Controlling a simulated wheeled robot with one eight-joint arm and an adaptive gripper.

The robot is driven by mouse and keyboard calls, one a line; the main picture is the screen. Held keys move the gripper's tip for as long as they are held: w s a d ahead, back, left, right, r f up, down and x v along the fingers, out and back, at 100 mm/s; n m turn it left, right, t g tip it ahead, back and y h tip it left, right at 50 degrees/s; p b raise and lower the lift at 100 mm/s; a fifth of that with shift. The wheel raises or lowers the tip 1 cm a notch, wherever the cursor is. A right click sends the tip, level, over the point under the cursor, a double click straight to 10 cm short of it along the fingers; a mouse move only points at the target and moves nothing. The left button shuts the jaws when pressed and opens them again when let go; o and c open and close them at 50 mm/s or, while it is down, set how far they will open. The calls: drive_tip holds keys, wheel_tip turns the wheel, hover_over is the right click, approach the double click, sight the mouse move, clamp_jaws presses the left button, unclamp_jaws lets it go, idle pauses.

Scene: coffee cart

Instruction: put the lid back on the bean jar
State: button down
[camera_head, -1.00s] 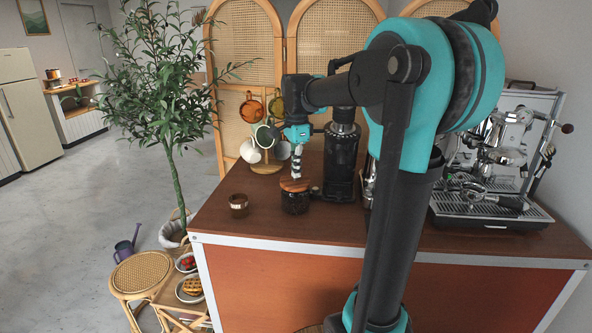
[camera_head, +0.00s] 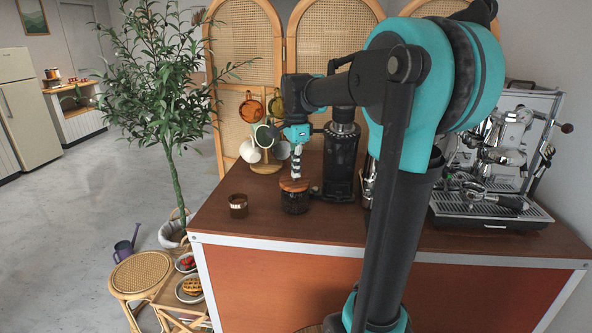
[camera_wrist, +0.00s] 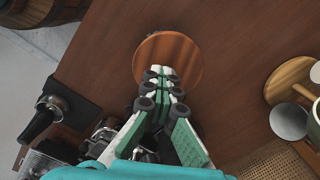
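The round wooden lid (camera_head: 293,185) sits level on top of the dark bean jar (camera_head: 295,203) on the brown counter, as far as the head view shows. In the wrist view the lid (camera_wrist: 185,57) lies under my fingertips and hides the jar almost fully. My gripper (camera_head: 296,176) points straight down over the lid's middle. Its fingers (camera_wrist: 163,85) are close together at the lid's centre and appear shut on it; the grasped part is hidden by the fingertips.
The black grinder (camera_head: 341,160) is close behind right. A mug tree (camera_head: 266,167) stands behind left, and the espresso machine (camera_head: 490,205) is at the right. The counter in front of the jar is clear.

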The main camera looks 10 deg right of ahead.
drive_tip(key=c, duration=1.6)
unclamp_jaws()
drive_tip(key=shift+s+f, duration=0.15)
drive_tip(key=shift+f, duration=0.2)
drive_tip(key=shift+c, duration=0.2)
drive_tip(key=o, duration=0.5)
drive_tip(key=shift+r, duration=0.1)
drive_tip(key=shift+r, duration=3.5)
